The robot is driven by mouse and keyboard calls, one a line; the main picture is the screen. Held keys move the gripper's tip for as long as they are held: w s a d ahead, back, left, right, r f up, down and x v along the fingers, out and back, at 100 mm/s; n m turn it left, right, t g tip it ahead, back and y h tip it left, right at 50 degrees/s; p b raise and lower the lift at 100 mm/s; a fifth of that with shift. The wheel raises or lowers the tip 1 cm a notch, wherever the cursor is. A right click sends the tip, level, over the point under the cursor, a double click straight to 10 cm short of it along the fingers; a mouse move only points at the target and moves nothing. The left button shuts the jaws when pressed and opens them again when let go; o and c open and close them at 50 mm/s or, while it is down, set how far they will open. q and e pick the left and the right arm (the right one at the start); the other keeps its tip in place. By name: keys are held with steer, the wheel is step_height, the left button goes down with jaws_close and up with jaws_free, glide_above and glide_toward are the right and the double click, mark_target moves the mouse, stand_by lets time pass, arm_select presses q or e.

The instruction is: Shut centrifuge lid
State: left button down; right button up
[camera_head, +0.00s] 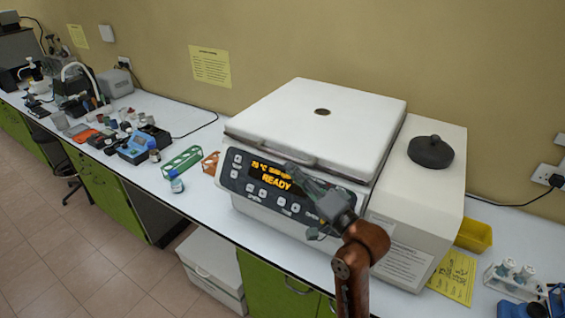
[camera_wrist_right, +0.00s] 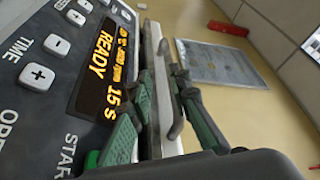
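The white centrifuge (camera_head: 420,200) stands on the bench, with a dark front panel whose display reads READY. Its square white lid (camera_head: 345,115) lies flat over the top and looks down; a small gap at its front edge cannot be ruled out. A bar handle (camera_head: 270,147) runs along the lid's front edge. My right gripper (camera_head: 293,173) is at that front edge, over the panel. In the right wrist view its green-padded fingers (camera_wrist_right: 162,82) are apart, on either side of the lid's edge and handle (camera_wrist_right: 175,90); contact is unclear. My left gripper is out of view.
A black round knob-like cap (camera_head: 430,152) sits on the centrifuge's right side. A yellow tray (camera_head: 474,235) and a rack of white-capped vials (camera_head: 513,277) are at right. Green (camera_head: 182,162) and orange racks and a blue-capped bottle (camera_head: 176,182) stand left.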

steer(key=r+v, duration=0.1)
steer(key=v, duration=0.5)
steer(key=shift+f, duration=0.45)
steer(key=shift+a, duration=0.1)
